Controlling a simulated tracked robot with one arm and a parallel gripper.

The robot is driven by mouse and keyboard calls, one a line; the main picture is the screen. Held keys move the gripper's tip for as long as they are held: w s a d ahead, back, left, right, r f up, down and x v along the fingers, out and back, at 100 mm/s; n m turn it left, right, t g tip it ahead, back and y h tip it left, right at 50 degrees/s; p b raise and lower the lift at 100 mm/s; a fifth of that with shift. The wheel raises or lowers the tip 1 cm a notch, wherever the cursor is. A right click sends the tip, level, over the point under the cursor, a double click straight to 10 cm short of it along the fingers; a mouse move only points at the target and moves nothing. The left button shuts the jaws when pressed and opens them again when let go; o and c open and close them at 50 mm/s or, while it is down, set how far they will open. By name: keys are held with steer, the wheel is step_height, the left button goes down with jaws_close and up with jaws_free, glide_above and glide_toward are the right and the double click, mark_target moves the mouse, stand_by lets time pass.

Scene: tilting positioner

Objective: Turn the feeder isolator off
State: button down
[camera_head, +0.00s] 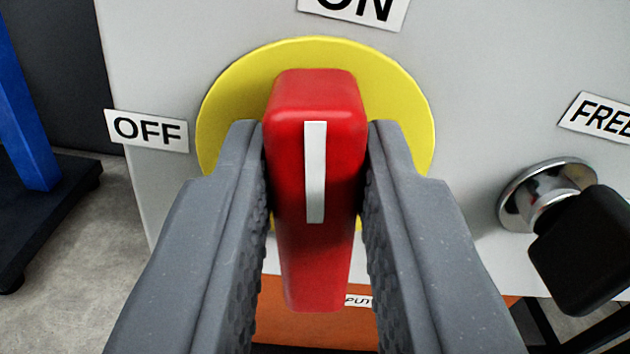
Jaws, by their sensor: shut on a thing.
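The feeder isolator is a red handle (314,200) with a white stripe, set on a round yellow plate (225,110) on a light grey panel. The handle stands nearly upright in the picture, its stripe pointing up towards the ON label (355,8). The OFF label (147,130) is to the left of the yellow plate. My gripper (315,150) is shut on the red handle, one grey finger on each side. The fingers hide the lower left and lower right of the yellow plate.
A black knob (588,248) on a chrome collar (540,195) stands out to the right, below a partly cut-off label reading FREE (603,116). A blue post (25,100) on a dark base is at the far left. Concrete floor (75,235) shows at the lower left.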

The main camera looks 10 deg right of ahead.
steer(key=n+p, duration=0.3)
steer(key=p, duration=0.1)
steer(key=shift+a+r+n, duration=0.1)
steer(key=shift+a+n, duration=0.15)
steer(key=shift+n, duration=0.05)
steer(key=n+p, duration=0.2)
steer(key=shift+a+f+n, duration=0.2)
steer(key=shift+f+n, duration=0.05)
steer(key=shift+n, duration=0.15)
steer(key=shift+a+f+n+p, duration=0.2)
steer(key=shift+n+p, duration=0.4)
steer(key=shift+n, duration=0.95)
steer(key=shift+a+f+n+p, duration=0.25)
steer(key=shift+n+p, duration=0.35)
steer(key=shift+n, duration=0.9)
steer(key=shift+a+f+n+p, duration=0.1)
steer(key=shift+f+n+p, duration=0.35)
steer(key=shift+n, duration=1.1)
steer(key=shift+r, duration=0.1)
steer(key=c, duration=1.3)
jaws_free()
steer(key=shift+d, duration=0.1)
